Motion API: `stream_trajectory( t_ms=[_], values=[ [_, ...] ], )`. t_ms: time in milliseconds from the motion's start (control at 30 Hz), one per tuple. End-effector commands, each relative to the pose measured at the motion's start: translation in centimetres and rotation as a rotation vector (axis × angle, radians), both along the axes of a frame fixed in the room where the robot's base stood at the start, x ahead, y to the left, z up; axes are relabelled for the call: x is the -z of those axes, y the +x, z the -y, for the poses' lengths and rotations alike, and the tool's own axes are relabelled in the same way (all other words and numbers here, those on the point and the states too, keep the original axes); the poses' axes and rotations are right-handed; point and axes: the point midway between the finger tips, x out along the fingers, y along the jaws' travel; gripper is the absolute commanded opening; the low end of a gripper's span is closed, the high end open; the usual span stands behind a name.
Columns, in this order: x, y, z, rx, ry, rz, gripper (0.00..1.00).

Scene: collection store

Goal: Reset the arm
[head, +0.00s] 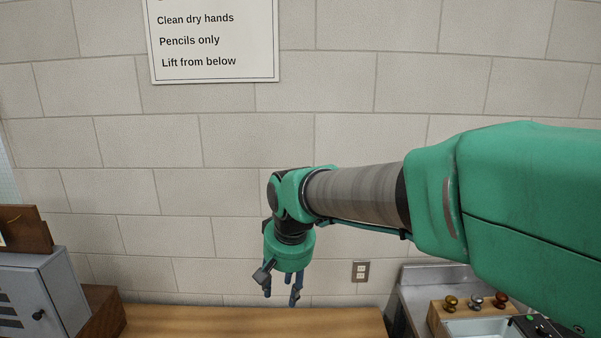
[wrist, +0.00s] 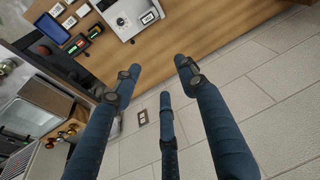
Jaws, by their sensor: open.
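My gripper (head: 281,292) hangs at the end of my green and grey arm, pointing down in front of the block wall and above the back part of a wooden counter (head: 250,322). In the wrist view, the blue fingers of my gripper (wrist: 160,85) are spread apart with nothing between them. The counter (wrist: 215,40) shows beyond the fingertips, along with the wall. The gripper is open and empty.
A grey metal cabinet (head: 40,290) stands at the left with brown wooden pieces. A steel sink unit (head: 420,290) with knobs is at the right, under my arm. A sign (head: 212,42) and an outlet (head: 360,271) are on the wall. The visible counter middle is clear.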

Motion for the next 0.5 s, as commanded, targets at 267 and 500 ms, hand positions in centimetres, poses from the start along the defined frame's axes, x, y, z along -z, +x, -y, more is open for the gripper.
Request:
stream_trajectory(
  t_ms=[267, 500],
  values=[
    [-2.4, -4.5, 7.7, 0.052, 0.006, 0.052, 0.42],
    [-3.3, -9.0, 13.2, 0.094, 0.005, 0.095, 0.42]
  ],
)
